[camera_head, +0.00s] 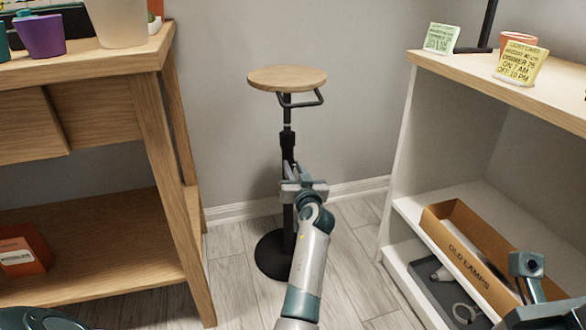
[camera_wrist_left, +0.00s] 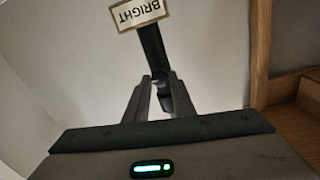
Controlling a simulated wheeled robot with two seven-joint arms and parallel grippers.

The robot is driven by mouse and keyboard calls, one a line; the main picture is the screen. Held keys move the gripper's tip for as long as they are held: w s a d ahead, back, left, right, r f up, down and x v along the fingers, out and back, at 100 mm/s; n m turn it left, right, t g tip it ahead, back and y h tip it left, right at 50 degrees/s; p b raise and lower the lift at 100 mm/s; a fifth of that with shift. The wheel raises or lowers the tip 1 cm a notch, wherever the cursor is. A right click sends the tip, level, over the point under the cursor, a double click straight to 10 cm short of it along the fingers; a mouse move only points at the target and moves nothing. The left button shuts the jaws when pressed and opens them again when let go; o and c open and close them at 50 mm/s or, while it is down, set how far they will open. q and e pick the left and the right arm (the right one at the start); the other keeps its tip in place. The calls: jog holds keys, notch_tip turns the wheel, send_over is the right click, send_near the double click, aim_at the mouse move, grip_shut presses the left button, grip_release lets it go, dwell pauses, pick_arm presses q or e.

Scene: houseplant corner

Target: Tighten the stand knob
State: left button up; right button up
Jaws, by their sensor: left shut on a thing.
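The plant stand has a round wooden top (camera_head: 287,78), a black post (camera_head: 288,115) and a round black base (camera_head: 270,256) on the floor by the wall. My left gripper (camera_head: 303,187) is at the middle of the post and hides the knob in the head view. In the left wrist view, the left gripper (camera_wrist_left: 158,82) is shut on a small dark piece, the stand knob (camera_wrist_left: 164,90), beside the dark post (camera_wrist_left: 153,48). How tight the knob is cannot be seen.
A wooden table (camera_head: 165,130) stands at left, with pots on top. A white shelf unit (camera_head: 425,150) stands at right with note cards and a box marked OLD LAMPS (camera_head: 470,262). A BRIGHT label (camera_wrist_left: 138,12) shows upside down in the wrist view. The stand's wooden top is bare.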

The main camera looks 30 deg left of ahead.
pick_arm(q)
grip_shut()
jog(key=shift+c, duration=1.8)
grip_release()
